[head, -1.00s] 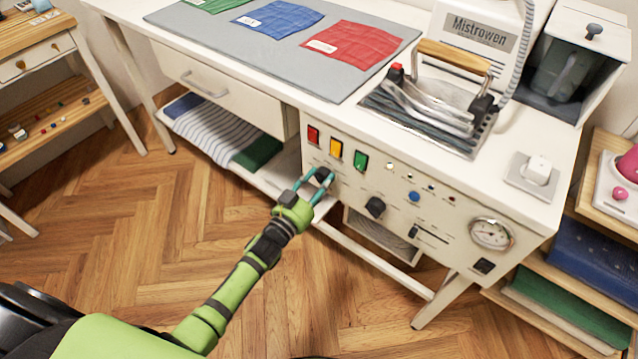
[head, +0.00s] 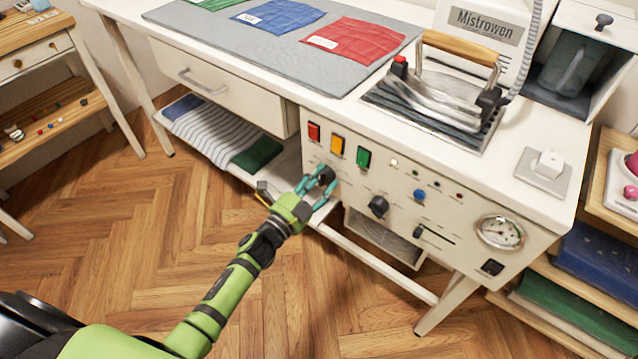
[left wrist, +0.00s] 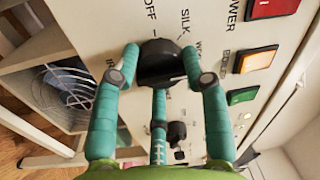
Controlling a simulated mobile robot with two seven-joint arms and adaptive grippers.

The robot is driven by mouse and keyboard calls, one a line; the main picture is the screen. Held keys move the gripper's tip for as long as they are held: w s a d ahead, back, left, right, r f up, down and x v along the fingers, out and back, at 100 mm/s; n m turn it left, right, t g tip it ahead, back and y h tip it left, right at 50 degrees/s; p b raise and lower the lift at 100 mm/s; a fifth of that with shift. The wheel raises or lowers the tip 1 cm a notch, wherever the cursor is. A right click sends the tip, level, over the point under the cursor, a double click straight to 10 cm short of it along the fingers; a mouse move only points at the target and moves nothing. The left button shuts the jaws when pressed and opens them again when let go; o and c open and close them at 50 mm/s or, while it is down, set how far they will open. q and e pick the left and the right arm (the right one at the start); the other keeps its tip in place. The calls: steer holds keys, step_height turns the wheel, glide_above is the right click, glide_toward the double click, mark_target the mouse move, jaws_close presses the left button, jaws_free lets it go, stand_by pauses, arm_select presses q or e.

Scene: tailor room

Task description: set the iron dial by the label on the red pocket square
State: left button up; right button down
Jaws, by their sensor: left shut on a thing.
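The red pocket square (head: 368,40) lies on the grey mat on the worktop, with a small white label (head: 324,43) at its left; the label's print is too small to read. The iron dial (head: 328,174) is a black knob on the white front panel, below the red switch. My left gripper (head: 320,182) is shut on it. In the left wrist view the teal fingers grip the dial (left wrist: 160,62) from both sides, with a third finger below. OFF and SILK show above it; other marks are partly hidden. My right gripper is not in view.
The iron (head: 440,90) rests on its pad on the worktop. The panel also has red, yellow and green switches (head: 338,144), a second black knob (head: 378,207), a slider and a gauge (head: 500,232). A shelf with folded cloth (head: 215,130) is left of the panel.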

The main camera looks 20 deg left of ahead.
arm_select(q)
steer(key=m, duration=0.1)
steer(key=m+b, duration=0.1)
steer(key=m, duration=0.1)
steer(key=shift+d+r+h, duration=0.15)
steer(key=shift+h, duration=0.15)
steer(key=m+b, duration=0.1)
steer(key=m, duration=0.2)
steer(key=shift+m+h, duration=0.3)
steer(key=shift+m, duration=0.6)
steer(key=shift+m+g+b, duration=0.4)
steer(key=shift+m+b, duration=0.3)
steer(key=shift+m, duration=0.8)
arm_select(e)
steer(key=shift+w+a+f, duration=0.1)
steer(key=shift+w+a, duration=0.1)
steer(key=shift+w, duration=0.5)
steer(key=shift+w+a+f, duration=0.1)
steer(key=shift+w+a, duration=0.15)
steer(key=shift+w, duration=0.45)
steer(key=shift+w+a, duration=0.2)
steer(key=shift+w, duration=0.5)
